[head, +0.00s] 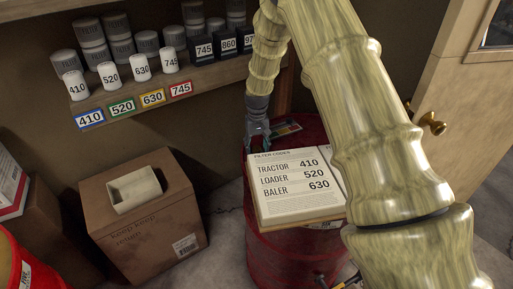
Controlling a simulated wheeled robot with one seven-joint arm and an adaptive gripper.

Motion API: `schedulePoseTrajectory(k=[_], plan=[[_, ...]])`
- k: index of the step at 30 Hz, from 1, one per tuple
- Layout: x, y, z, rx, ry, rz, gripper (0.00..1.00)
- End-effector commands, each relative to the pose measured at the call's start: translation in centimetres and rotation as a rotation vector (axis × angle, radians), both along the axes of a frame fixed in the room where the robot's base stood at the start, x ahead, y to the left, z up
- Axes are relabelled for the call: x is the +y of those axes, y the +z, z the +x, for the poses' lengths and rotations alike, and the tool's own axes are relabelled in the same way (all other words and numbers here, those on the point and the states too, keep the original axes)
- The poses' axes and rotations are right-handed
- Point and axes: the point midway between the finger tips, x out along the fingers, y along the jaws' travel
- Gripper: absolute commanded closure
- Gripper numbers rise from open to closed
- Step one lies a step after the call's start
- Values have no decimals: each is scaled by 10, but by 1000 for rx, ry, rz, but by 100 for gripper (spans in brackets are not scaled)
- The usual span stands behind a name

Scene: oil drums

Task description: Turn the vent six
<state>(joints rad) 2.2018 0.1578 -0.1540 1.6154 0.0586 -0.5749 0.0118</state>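My gripper (258,140) points down at the far left part of a red drum's top (308,131), behind an open book. Its fingers look small and dark, and I cannot tell whether they are apart or closed on something. No vent can be made out; the book, the gripper and my arm hide much of the drum top. The red drum (277,255) stands upright on the floor. A small tap-like fitting (322,279) shows low on its front, near the bottom edge of the view.
The open book (295,208) of filter codes lies on the drum. A shelf (215,75) holds several numbered filters at the upper left. A cardboard box (145,225) stands left of the drum, with bare floor (228,235) between. A door (455,100) is at right.

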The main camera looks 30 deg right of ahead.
Motion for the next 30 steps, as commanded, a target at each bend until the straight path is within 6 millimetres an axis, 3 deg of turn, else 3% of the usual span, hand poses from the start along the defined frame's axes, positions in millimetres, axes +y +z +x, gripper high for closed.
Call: schedulePoseTrajectory(k=[11, 30], plan=[[1, 6, -1, 1, 1, 0, 47], [0, 106, 0, 1, 1, 0, 47]])
